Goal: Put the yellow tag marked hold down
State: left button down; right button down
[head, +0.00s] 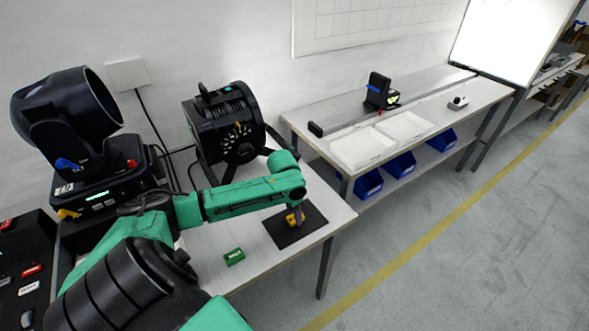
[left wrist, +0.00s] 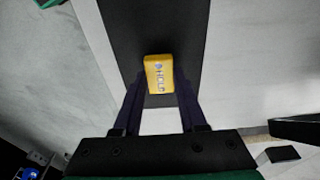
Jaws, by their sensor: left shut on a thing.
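The yellow tag marked hold (left wrist: 158,76) is between the fingertips of my left gripper (left wrist: 158,95) in the left wrist view, its lettering facing the camera. In the head view the yellow tag (head: 293,219) shows at the end of my left arm, over the black mat (head: 312,224) on the near table. My left gripper (head: 298,214) is shut on the tag. I cannot tell whether the tag touches the mat. My right gripper is in neither view.
A green tag (head: 234,257) lies on the near table (head: 215,275), left of the mat. A black moving-head light (head: 75,130) and a round black lamp (head: 228,125) stand behind my arm. A farther bench (head: 440,85) holds white trays (head: 362,147).

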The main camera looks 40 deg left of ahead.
aim_at(289, 220)
pick_arm(q)
jog(key=shift+a+f, duration=0.1)
jog(key=shift+f, duration=0.5)
jog(key=shift+c, duration=2.3)
grip_release()
notch_tip(289, 220, up, 12)
jog(key=s, duration=0.1)
jog(key=shift+s+a, duration=0.25)
jog(key=shift+s, duration=0.05)
